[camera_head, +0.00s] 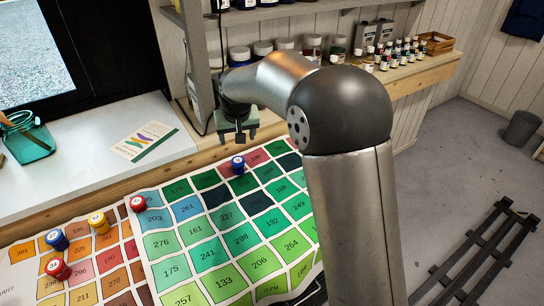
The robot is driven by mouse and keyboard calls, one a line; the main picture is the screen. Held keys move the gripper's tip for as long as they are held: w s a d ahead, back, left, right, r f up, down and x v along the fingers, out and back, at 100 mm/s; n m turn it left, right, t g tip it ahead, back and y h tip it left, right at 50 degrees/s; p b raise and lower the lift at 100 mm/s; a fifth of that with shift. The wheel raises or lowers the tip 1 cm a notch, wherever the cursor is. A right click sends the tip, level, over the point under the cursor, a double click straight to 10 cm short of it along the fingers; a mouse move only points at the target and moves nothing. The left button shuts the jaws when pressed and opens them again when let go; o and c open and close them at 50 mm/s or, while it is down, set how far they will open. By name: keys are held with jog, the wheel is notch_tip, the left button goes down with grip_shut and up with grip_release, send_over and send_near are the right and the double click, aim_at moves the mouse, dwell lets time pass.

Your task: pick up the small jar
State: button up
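My gripper (239,138) points down above the far edge of the green colour chart (206,243). A small jar with a blue lid (238,165) stands on the chart just below my gripper, with a small gap between them in the picture. I cannot tell if the fingers are open or shut, as they are small and dark. Other small jars stand on the charts to the left: a red-lidded one (138,204), a yellow one (98,223), a blue-lidded one (57,240) and a red-lidded one (57,269).
My arm hides part of the chart's right side. A wooden shelf (432,69) along the wall holds several jars and paint bottles (392,54). The floor at right is partly clear.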

jog(key=p, duration=0.1)
send_near(238, 160)
jog(key=x, duration=0.5)
jog(key=shift+a, duration=0.15)
jog(key=shift+p+x, duration=0.75)
jog(key=shift+x, duration=2)
jog(key=shift+s, duration=0.1)
jog(key=c, duration=1.1)
